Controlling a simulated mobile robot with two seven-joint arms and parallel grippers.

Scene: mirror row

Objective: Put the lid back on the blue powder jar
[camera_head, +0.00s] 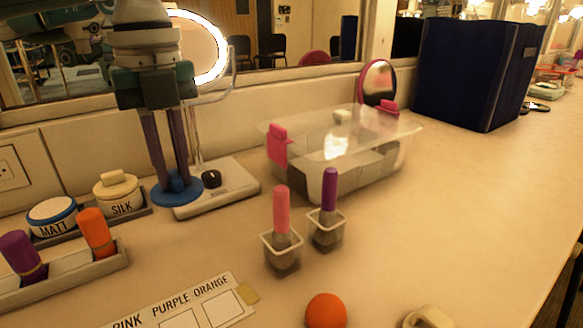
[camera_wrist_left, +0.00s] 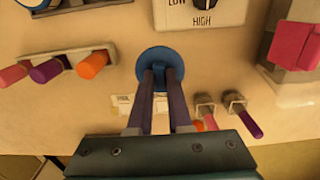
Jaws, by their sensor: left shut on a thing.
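The blue lid (camera_head: 177,188) is a flat round disc with a raised grip. My left gripper (camera_head: 176,180) points down and is shut on this grip. The lid also shows between the fingertips in the left wrist view (camera_wrist_left: 158,55). The blue powder jar (camera_head: 52,217), marked MATT, stands to the left of the lid with a pale top inside a blue rim. The lid is apart from the jar, by the left edge of the lamp base; its height above the counter is hard to tell. My right gripper is not in view.
A cream SILK jar (camera_head: 115,192) with a handled lid stands between jar and gripper. The white lamp base (camera_head: 218,186) is close right of the lid. A holder (camera_head: 75,276) with purple and orange sticks lies in front. A clear bin (camera_head: 345,150) stands further right.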

